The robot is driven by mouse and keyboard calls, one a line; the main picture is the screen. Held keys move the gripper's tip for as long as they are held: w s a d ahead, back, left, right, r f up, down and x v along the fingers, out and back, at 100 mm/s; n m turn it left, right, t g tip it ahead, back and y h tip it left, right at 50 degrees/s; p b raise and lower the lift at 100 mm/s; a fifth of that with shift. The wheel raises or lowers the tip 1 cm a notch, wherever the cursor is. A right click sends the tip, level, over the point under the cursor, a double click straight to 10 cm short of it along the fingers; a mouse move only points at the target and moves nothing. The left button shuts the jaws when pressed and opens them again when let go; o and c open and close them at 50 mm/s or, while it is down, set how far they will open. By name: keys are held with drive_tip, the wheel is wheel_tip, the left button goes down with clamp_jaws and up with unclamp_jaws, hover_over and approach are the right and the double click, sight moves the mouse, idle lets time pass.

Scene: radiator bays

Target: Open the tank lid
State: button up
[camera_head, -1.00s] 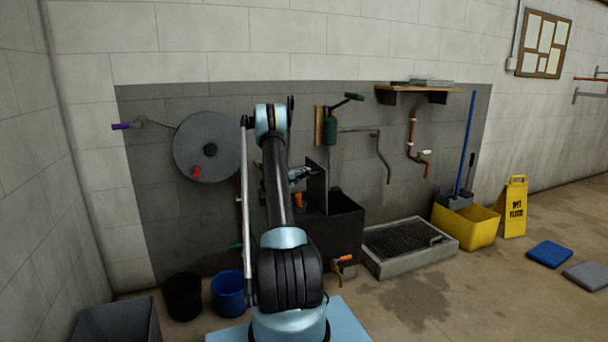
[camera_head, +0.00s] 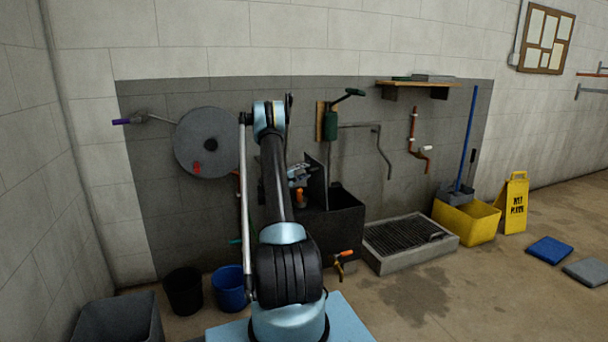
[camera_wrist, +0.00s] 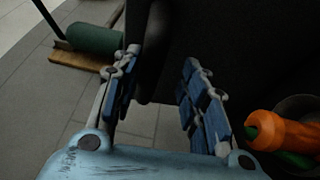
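The tank (camera_head: 345,222) is a dark box against the wall, right of my arm. Its dark lid (camera_head: 318,182) stands raised, steeply tilted at the tank's left part, and the tank's top shows open right of it. My gripper (camera_head: 301,176) is just left of the lid, partly hidden by my arm. In the wrist view my gripper (camera_wrist: 162,105) has its two blue-padded fingers apart. A dark panel, seemingly the lid (camera_wrist: 235,50), fills the area beyond the fingers. A dark rounded part shows near the left finger; I cannot tell whether they touch.
An orange-and-green item (camera_wrist: 285,135) is close to the right finger. A green cylinder on a wooden board (camera_head: 330,124) hangs on the wall above the tank. A grey disc (camera_head: 208,142) hangs left. A blue bucket (camera_head: 229,288) and grated tray (camera_head: 410,240) stand on the floor.

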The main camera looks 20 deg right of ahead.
drive_tip(key=shift+a, duration=0.1)
drive_tip(key=shift+a, duration=0.45)
drive_tip(key=v, duration=1.1)
drive_tip(key=shift+s, duration=0.2)
drive_tip(key=shift+d, duration=0.1)
drive_tip(key=s+a+r+m+g+y, duration=0.2)
drive_tip(key=s+r+y, duration=0.2)
drive_tip(key=s+r, duration=0.6)
drive_tip(key=s+a+r+m+y, duration=0.1)
drive_tip(key=s+a+r+y, duration=0.15)
drive_tip(key=s, duration=0.55)
drive_tip(key=s+a+r+y, duration=0.2)
drive_tip(key=s+a+r, duration=0.15)
drive_tip(key=s, duration=0.45)
drive_tip(key=s+a+f+y, duration=0.3)
drive_tip(key=s+a, duration=0.3)
drive_tip(key=s, duration=0.5)
drive_tip(key=s+a+f+m+g+y, duration=0.1)
drive_tip(key=s+a+f+y, duration=0.2)
drive_tip(key=s, duration=0.9)
drive_tip(key=s+a+f+g+y, duration=0.1)
drive_tip(key=s+a+f+y, duration=0.2)
drive_tip(key=s+a, duration=0.6)
drive_tip(key=s+f, duration=0.1)
drive_tip(key=s, duration=0.1)
drive_tip(key=shift+s+a+f, duration=0.35)
drive_tip(key=shift+s+f, duration=0.05)
